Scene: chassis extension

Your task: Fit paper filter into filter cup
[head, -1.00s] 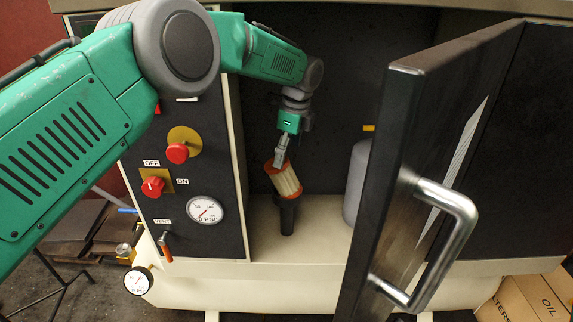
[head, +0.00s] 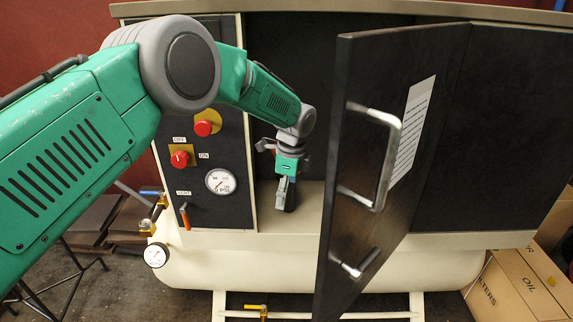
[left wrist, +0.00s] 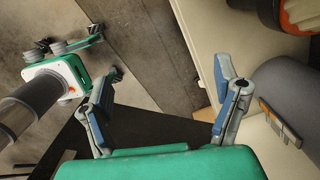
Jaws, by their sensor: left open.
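The paper filter (left wrist: 304,13), cream and pleated with an orange end ring, shows cut off at the upper right of the left wrist view. Its ring adjoins the black filter cup (left wrist: 270,13); how deep it sits, I cannot tell. My left gripper (left wrist: 166,75) is open, with nothing between its fingers. In the head view my left gripper (head: 284,190) is in front of the cup area inside the cabinet and hides most of the filter and cup.
The cabinet door (head: 385,140) stands open to the right of my arm. A grey cylinder (left wrist: 285,85) is close to the right finger in the wrist view. The control panel (head: 205,130) with red knobs and gauge is left of the opening. Boxes (head: 520,290) stand at lower right.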

